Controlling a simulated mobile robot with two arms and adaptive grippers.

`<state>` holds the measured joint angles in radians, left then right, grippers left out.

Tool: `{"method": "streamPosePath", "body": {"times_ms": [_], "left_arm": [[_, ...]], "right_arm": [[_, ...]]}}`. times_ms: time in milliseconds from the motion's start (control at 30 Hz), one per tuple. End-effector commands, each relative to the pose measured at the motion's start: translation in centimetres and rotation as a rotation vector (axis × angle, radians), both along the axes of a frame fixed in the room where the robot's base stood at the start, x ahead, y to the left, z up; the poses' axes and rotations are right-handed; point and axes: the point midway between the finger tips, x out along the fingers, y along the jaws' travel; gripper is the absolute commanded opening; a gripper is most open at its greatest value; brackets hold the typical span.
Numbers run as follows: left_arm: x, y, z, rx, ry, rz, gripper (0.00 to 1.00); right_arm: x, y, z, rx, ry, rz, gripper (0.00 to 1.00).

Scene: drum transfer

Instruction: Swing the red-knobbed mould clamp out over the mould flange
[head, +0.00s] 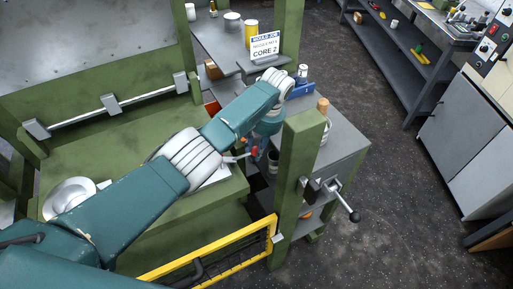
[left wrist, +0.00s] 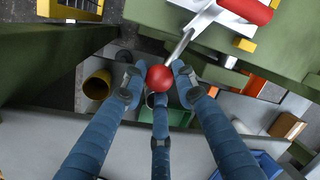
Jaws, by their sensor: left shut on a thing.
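The red ball knob (left wrist: 160,77) of the mould clamp sits between the blue fingers of my left gripper (left wrist: 157,84) in the left wrist view. The fingers are closed around it. A silver rod (left wrist: 186,40) runs from the knob up to a pale block with a red cylinder (left wrist: 248,10) on the green machine. In the head view my left gripper (head: 261,149) points down beside the green post, and the red knob (head: 254,152) shows small at its fingers. My forearm hides much of the clamp's base. I cannot make out the mould flange clearly. My right gripper is out of view.
A green post (head: 297,165) with a black-knobbed crank (head: 353,215) stands right of the gripper. A yellow guard rail (head: 212,252) runs in front. A grey bench (head: 345,147) holds a blue bin (head: 297,90) and a sign (head: 266,48). Open floor lies to the right.

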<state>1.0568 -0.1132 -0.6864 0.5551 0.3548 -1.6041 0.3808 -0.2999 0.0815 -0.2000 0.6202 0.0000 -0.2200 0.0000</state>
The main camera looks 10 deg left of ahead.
Motion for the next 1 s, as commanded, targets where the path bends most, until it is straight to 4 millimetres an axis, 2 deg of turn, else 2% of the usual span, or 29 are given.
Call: {"method": "streamPosePath", "body": {"times_ms": [433, 467, 533, 1000], "left_arm": [[-0.1, -0.25, -0.22, -0.009, 0.001, 0.013, 0.0], [-0.09, -0.25, -0.22, -0.009, 0.001, 0.012, 0.34], [-0.06, -0.22, -0.2, -0.008, 0.0, 0.012, 0.46], [0.23, -0.28, 0.47, -0.007, -0.008, 0.007, 0.46]], "right_arm": [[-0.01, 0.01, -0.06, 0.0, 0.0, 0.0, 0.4], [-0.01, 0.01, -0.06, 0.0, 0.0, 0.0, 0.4], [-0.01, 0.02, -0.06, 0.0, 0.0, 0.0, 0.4], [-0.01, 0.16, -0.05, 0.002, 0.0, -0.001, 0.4]]}}
